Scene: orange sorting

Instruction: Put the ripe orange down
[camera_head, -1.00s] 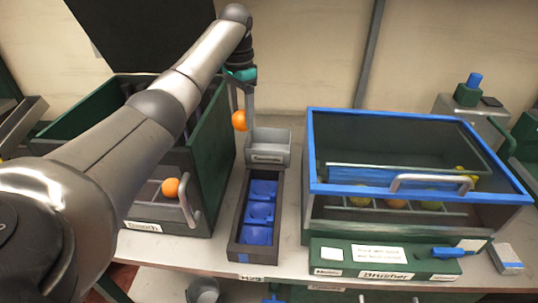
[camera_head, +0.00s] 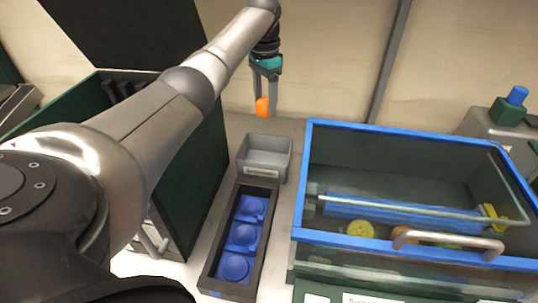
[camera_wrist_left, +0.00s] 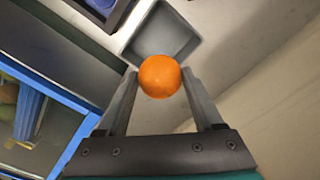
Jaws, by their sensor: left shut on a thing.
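The ripe orange (camera_head: 262,107) is held between the fingers of my left gripper (camera_head: 264,100), above and slightly behind a small grey bin. In the left wrist view the orange (camera_wrist_left: 160,76) sits between the two fingertips of the left gripper (camera_wrist_left: 160,88), which is shut on it. The grey bin (camera_head: 264,143) shows empty beneath; in the wrist view it (camera_wrist_left: 160,35) lies just beyond the orange. My right gripper is not in view.
A dark tray (camera_head: 212,262) with blue cups stands in front of the grey bin. A blue-rimmed brusher box (camera_head: 400,130) with fruit inside is on the right. A dark green box (camera_head: 195,190) is on the left, partly behind my arm.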

